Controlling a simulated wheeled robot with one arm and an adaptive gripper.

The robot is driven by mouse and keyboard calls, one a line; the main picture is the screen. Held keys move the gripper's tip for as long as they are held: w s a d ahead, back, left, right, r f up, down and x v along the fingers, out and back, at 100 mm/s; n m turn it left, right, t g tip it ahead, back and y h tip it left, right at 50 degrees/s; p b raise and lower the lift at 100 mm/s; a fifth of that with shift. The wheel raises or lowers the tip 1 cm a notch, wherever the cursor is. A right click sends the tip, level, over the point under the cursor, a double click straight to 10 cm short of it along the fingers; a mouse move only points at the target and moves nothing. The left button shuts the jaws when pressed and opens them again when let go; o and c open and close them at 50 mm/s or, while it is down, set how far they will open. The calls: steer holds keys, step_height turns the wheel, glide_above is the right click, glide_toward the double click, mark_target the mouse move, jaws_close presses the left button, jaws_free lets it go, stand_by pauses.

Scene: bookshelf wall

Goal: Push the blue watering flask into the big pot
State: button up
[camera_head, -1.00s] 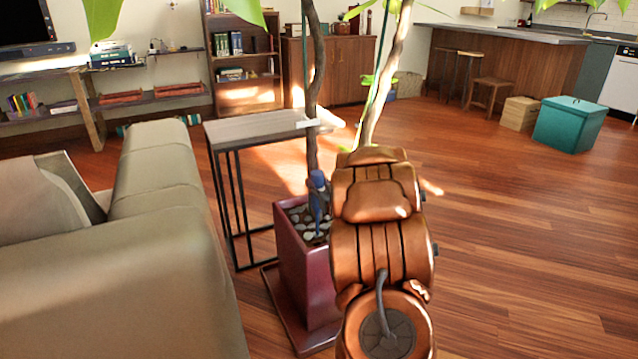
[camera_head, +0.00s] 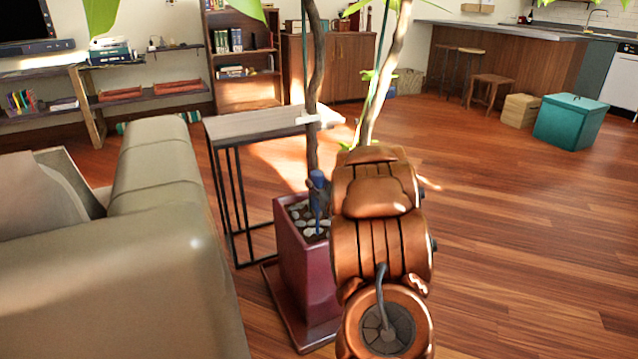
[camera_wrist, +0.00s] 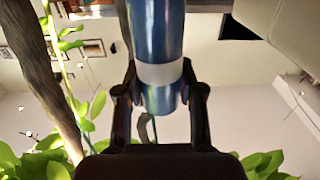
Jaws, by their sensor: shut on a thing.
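The blue watering flask (camera_head: 318,180) is upright in the head view, above the pebbles of the big pot and beside a plant trunk. Its lower end meets or overlaps the pebbles; I cannot tell how deep it is. The big pot (camera_head: 306,275) is a tall dark red planter. In the wrist view the flask (camera_wrist: 157,35), blue with a pale band, stands between the two fingers of my gripper (camera_wrist: 160,95), which is shut on it. In the head view my copper arm hides the pot's right side and most of the gripper.
A narrow side table (camera_head: 262,124) stands just behind and left of the pot. A beige sofa (camera_head: 160,250) fills the left. Plant trunks (camera_head: 314,100) rise from the pot. The wooden floor (camera_head: 520,240) to the right is clear, with a teal box (camera_head: 570,122) farther back.

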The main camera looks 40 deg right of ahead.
mark_target(318, 211)
steer(key=shift+f+b, duration=1.3)
steer(key=shift+f, duration=3.7)
steer(key=o, duration=1.2)
steer(key=shift+o, duration=0.5)
steer(key=o, duration=0.3)
steer(key=shift+s+a+r+p, duration=0.3)
steer(key=shift+s+a+r, duration=0.1)
steer(key=shift+s, duration=0.7)
steer(key=shift+s+a+r+p, duration=0.25)
steer(key=shift+s+a+p, duration=0.1)
steer(key=shift+s, duration=0.75)
steer(key=shift+s+a+r+p, duration=0.25)
steer(key=shift+s+a+r, duration=0.15)
steer(key=shift+s, duration=0.7)
